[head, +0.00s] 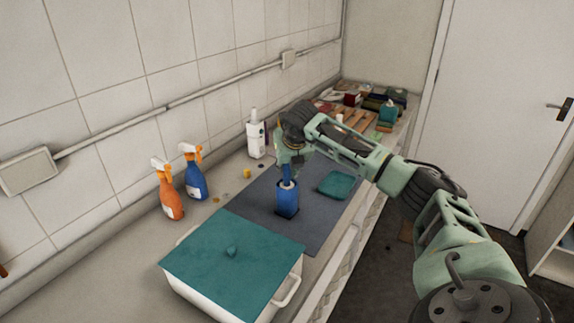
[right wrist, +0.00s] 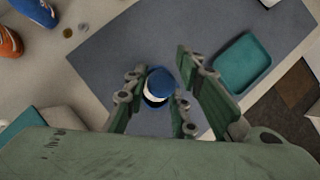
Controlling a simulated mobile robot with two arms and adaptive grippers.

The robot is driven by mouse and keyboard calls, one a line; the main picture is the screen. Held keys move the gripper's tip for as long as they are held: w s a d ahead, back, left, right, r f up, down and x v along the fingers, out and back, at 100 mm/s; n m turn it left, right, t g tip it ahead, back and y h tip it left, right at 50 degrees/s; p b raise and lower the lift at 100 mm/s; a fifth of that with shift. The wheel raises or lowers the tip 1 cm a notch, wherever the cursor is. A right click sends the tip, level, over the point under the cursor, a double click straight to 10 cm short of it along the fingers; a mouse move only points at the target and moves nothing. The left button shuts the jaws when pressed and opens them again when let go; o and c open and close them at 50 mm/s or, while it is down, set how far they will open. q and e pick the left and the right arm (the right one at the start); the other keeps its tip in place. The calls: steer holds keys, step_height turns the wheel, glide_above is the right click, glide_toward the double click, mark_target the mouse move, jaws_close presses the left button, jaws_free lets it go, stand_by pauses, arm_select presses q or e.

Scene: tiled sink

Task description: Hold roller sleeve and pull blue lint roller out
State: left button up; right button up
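The blue lint roller stands upright on the dark grey mat. Its blue handle (head: 287,173) rises above a white band, and a blue sleeve (head: 288,203) surrounds the lower part. In the right wrist view the round blue handle end (right wrist: 160,81) shows with a white edge beneath it. My right gripper (head: 290,160) is above the sleeve, around the handle's upper part. In the wrist view its fingers (right wrist: 160,95) are spread on both sides of the handle, with a visible gap on the right. My left gripper is out of view.
A white bin with a teal lid (head: 232,250) stands in front. Orange (head: 171,192) and blue (head: 193,175) spray bottles and a white bottle (head: 256,138) line the wall side. A teal tray (head: 339,185) lies right of the roller. Clutter fills the far end.

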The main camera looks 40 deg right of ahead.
steer(key=o, duration=0.3)
steer(key=shift+s+a+r, duration=0.15)
steer(key=shift+s+r, duration=0.05)
steer(key=shift+r, duration=0.3)
steer(key=v, duration=1.1)
